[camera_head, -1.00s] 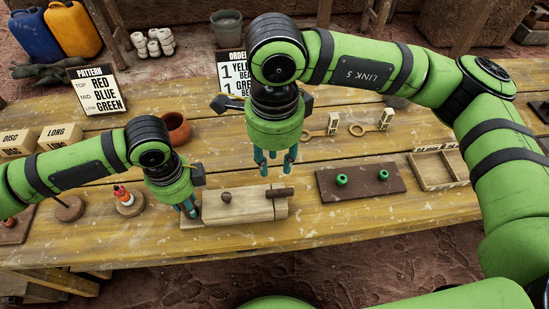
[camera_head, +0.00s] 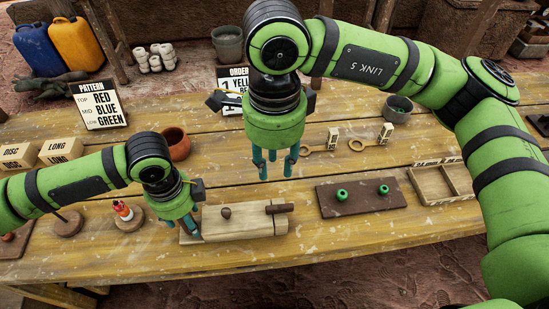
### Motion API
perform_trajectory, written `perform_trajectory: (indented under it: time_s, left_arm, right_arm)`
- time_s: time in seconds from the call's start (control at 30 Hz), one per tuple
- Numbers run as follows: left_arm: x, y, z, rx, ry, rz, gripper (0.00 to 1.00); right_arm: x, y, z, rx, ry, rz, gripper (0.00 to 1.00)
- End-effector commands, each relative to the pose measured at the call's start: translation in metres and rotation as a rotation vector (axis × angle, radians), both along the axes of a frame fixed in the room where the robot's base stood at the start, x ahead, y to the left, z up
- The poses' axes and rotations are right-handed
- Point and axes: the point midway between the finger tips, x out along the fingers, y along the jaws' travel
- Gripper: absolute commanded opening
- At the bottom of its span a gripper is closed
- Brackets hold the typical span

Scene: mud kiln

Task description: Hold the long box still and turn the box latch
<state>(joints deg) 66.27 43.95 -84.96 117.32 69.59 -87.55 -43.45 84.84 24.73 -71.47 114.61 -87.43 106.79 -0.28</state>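The long box (camera_head: 244,224) is a pale wooden box lying lengthwise on the table, with a small dark round knob (camera_head: 226,212) on top. The box latch (camera_head: 280,208) is a dark brown bar near the right end, lying roughly along the box's length. My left gripper (camera_head: 191,228) points down at the box's left end and looks to touch it; its fingers are partly hidden, so its opening is unclear. My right gripper (camera_head: 274,168) hangs above and behind the latch, apart from it, fingers spread and empty.
A dark board (camera_head: 362,198) with two green beads lies to the right, then a wooden tray (camera_head: 440,180). Two keylike wooden pieces (camera_head: 370,142) lie behind. A clay pot (camera_head: 175,145) and a rod stand with beads (camera_head: 128,217) are to the left. The front table strip is clear.

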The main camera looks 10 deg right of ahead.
Motion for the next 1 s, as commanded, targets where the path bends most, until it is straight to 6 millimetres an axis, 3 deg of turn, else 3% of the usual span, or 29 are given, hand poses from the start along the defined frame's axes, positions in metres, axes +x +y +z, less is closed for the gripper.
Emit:
perform_trajectory:
  time_s: [0.37, 0.8, 1.0]
  left_arm:
    - [0.001, 0.000, 0.007, 0.000, -0.002, 0.000, 0.57]
    - [0.001, -0.001, 0.093, -0.002, -0.004, -0.001, 0.57]
    - [0.000, 0.000, 0.116, 0.000, -0.001, 0.000, 0.57]
  right_arm:
    - [0.000, 0.000, 0.000, 0.000, 0.000, 0.000, 0.33]
    - [0.000, 0.000, 0.000, 0.000, 0.000, 0.000, 0.33]
    - [0.000, 0.000, 0.000, 0.000, 0.000, 0.000, 0.33]
